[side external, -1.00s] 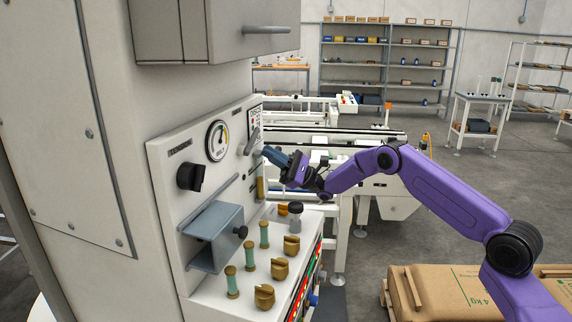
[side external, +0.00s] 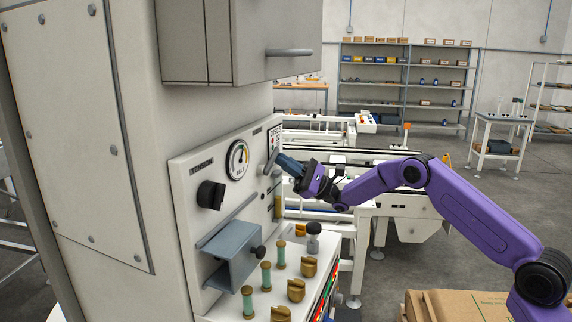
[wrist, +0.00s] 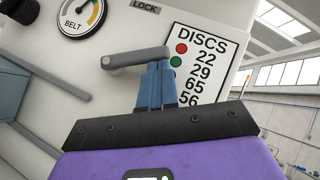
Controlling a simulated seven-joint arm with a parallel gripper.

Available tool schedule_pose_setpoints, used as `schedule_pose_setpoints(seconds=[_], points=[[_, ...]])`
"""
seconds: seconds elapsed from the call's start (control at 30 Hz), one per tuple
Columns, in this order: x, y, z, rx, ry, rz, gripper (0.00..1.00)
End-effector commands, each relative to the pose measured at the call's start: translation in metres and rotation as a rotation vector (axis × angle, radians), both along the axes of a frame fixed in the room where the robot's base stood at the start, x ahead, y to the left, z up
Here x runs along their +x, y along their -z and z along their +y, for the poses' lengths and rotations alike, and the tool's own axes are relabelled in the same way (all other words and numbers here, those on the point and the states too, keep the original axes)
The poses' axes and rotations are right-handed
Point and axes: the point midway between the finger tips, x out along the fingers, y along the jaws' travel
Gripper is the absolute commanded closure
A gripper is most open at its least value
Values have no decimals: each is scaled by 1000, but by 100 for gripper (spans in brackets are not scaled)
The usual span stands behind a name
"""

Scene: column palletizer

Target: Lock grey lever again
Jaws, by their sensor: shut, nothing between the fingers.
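The grey lever (wrist: 135,57) is on the panel below the "LOCK" label in the wrist view. It lies nearly level there, its right end slightly higher. In the side external view the lever (side external: 271,161) looks slanted beside the sign. My gripper (wrist: 157,66) is shut, with nothing between its blue fingers. The fingertips are at the lever's right end in the wrist view; I cannot tell whether they touch it. In the side view my gripper (side external: 279,157) is just right of the lever, close to the panel.
The "DISCS" sign (wrist: 207,60) is right of the lever. The belt gauge (side external: 238,160), black knob (side external: 210,195) and grey box (side external: 232,255) are to the left. Brown knobs (side external: 296,289) and green-brown posts (side external: 266,275) stand on the ledge below.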

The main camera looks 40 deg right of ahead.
Motion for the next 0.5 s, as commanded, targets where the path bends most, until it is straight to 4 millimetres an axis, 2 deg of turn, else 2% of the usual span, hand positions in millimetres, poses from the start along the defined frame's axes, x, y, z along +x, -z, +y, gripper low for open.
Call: schedule_pose_setpoints(seconds=[0.5], points=[[0,-11,0,-110,0,-72,100]])
